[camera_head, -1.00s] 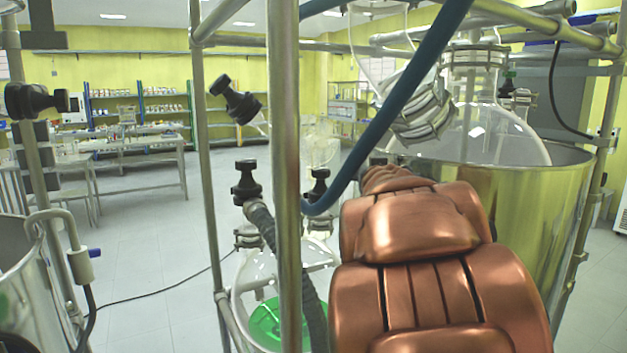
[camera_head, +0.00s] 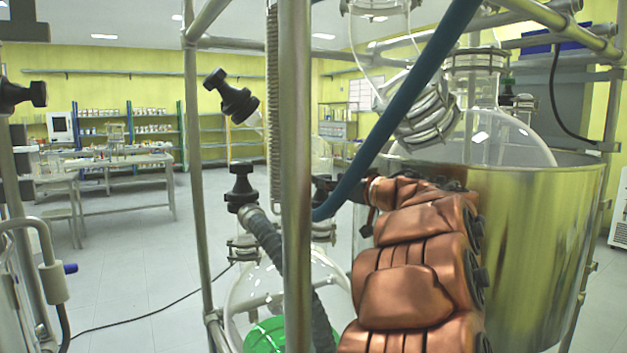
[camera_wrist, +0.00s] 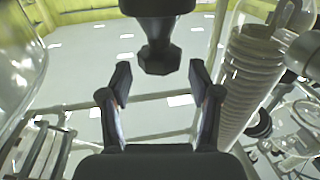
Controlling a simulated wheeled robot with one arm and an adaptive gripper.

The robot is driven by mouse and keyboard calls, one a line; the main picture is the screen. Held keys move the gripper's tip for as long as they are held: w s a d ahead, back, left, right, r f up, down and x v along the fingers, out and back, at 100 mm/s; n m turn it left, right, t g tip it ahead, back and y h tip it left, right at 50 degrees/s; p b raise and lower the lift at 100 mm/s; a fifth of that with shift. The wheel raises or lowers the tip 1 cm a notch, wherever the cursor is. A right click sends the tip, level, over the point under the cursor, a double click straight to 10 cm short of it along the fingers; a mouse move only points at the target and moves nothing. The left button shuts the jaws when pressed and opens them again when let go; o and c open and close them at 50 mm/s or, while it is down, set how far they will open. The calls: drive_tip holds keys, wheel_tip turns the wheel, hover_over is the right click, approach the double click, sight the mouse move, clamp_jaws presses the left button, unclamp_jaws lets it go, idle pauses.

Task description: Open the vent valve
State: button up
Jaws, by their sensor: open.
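A black valve knob (camera_head: 240,187) stands upright beside the ribbed hose in the head view. A second black knob (camera_head: 232,97) sits tilted higher up, left of the metal post. The pictures do not label which is the vent valve. In the wrist view one black knob (camera_wrist: 157,40) is ahead of my gripper (camera_wrist: 159,78), centred in line with the gap between the fingers. The fingers are apart and empty. In the head view my gripper (camera_head: 327,188) is a dark shape right of the post, partly hidden by the blue hose.
A metal post (camera_head: 296,150) and a blue hose (camera_head: 400,100) cross near my arm. A large metal vessel (camera_head: 530,250) stands right of my arm. Open floor (camera_head: 150,260) lies at left.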

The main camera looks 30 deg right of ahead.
drive_tip(key=w, duration=0.7)
drive_tip(key=shift+a, duration=0.35)
drive_tip(key=c, duration=1)
